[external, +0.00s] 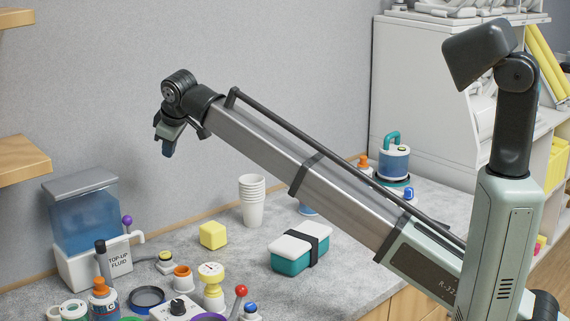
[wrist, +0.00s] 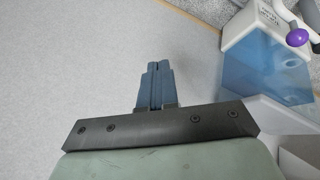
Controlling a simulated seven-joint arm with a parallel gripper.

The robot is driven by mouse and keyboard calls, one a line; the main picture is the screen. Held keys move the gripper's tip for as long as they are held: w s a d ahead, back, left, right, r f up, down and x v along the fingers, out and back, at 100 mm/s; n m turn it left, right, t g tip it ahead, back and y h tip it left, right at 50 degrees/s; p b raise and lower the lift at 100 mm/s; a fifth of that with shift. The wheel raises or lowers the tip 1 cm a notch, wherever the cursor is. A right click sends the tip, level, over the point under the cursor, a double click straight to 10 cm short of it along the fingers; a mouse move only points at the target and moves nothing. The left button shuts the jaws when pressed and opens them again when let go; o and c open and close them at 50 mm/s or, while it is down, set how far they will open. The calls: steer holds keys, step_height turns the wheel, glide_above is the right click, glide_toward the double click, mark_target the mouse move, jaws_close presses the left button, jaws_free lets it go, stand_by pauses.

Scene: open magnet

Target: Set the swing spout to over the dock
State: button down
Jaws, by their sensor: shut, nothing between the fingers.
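The top-up fluid dispenser (external: 82,220) has a blue tank on a white labelled base at the left of the counter. Its white spout (external: 137,237) sticks out at the right, beside a purple knob (external: 127,220). In the wrist view the dispenser (wrist: 265,60) is at the upper right, turned over, with the purple knob (wrist: 297,37) near the right edge. My gripper (external: 168,150) is high above the counter, above and to the right of the dispenser, touching nothing. Its blue fingers (wrist: 155,85) are together and empty. I cannot tell which object is the dock.
A yellow cube (external: 213,235), stacked cups (external: 252,200) and a teal box (external: 300,248) stand farther right. Shelves (external: 22,160) jut in at left.

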mark_target(128, 217)
steer(key=s+a+g, duration=0.2)
steer(key=s+a, duration=0.1)
steer(key=s, duration=0.4)
steer(key=s+a+g, duration=0.2)
steer(key=s+a, duration=0.1)
steer(key=s, duration=0.4)
steer(key=shift+s+a+f+y, duration=0.3)
steer(key=shift+s+a+f, duration=0.05)
steer(key=shift+s, duration=0.05)
steer(key=shift+f, duration=0.1)
steer(key=s+x, duration=0.1)
steer(key=x, duration=0.8)
steer(key=shift+w+a+f, duration=0.15)
steer(key=shift+w+f, duration=0.25)
steer(key=shift+w, duration=0.05)
steer(key=shift+s, duration=0.1)
